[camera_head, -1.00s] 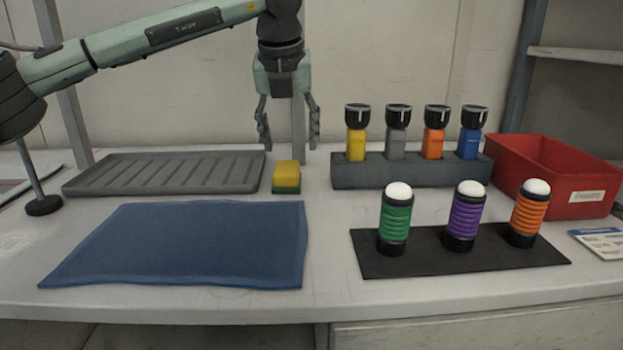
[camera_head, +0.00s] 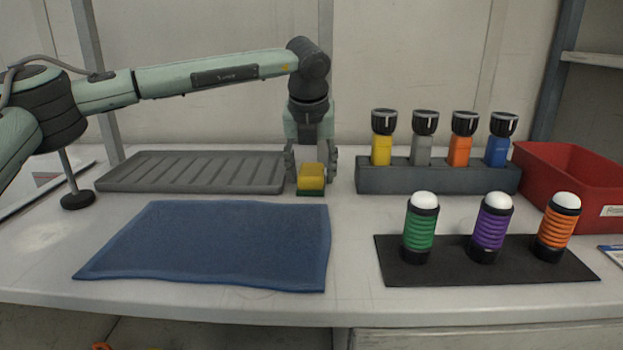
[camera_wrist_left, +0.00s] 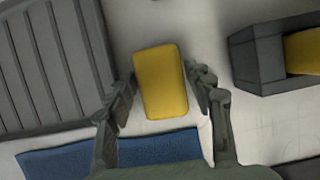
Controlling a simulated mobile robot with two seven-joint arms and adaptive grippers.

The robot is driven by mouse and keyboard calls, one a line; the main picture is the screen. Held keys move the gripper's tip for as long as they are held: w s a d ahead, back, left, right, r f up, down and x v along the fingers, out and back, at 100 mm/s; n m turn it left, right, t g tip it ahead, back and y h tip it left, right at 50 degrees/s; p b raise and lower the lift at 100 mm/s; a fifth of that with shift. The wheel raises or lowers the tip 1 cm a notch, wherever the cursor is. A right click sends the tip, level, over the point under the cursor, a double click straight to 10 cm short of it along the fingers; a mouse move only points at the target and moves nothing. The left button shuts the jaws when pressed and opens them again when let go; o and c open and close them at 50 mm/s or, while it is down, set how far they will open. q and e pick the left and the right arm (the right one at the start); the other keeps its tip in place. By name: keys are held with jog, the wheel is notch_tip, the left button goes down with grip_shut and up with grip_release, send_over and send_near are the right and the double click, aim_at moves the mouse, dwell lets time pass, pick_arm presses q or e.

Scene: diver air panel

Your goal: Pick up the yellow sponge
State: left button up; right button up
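The yellow sponge (camera_head: 311,177), with a green underside, rests on the white bench just right of the grey ribbed tray. In the left wrist view the sponge (camera_wrist_left: 161,82) lies between the two fingers. My left gripper (camera_head: 311,168) is lowered over it, pointing down, with one finger on each side. The fingers are open in the left wrist view (camera_wrist_left: 163,88), with a small gap visible on the right and the left finger very close to the sponge. My right gripper is not in view.
The grey ribbed tray (camera_head: 195,173) is close on the left. A dark holder (camera_head: 438,178) with several coloured flashlights stands right. A blue cloth (camera_head: 215,245) lies in front. A black mat (camera_head: 485,267) bears three ribbed cylinders. A red bin (camera_head: 585,190) is far right.

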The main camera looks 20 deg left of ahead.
aim_at(312, 166)
pick_arm(q)
jog(key=c, duration=0.6)
jog(key=shift+c, duration=0.2)
jog(key=shift+r, duration=0.15)
jog(key=shift+r, duration=0.3)
notch_tip(312, 166, up, 3)
jog(key=shift+r+b, duration=0.1)
jog(key=shift+b, duration=0.2)
jog(key=a+r, duration=0.7)
jog(key=a, duration=0.4)
jog(key=shift+s+a+b, duration=0.3)
jog(key=shift+b, duration=0.05)
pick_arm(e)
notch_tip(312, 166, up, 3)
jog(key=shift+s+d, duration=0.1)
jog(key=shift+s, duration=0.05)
